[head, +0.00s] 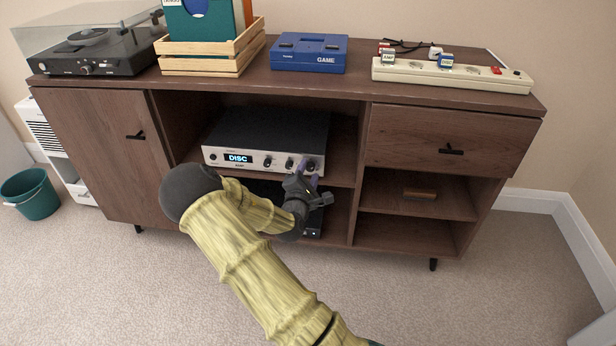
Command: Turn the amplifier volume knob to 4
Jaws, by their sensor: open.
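The amplifier (262,140) sits on the middle shelf of the brown cabinet. It has a silver front with a lit display (238,158) reading "DISC" and several dark knobs in a row. One knob (268,161) is just right of the display and another (290,163) is further right. A larger knob (311,165) at the right end is partly hidden by my gripper (308,183). My gripper is open, with its fingers up at the right end of the amplifier's front. I cannot tell whether they touch the knob. The knob's setting is too small to read.
A dark box is below the amplifier, mostly behind my arm. The cabinet top (360,92) holds a turntable (95,50), a wooden crate (212,62), a blue game box (309,53) and a power strip (450,75). The carpet (430,310) in front is clear.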

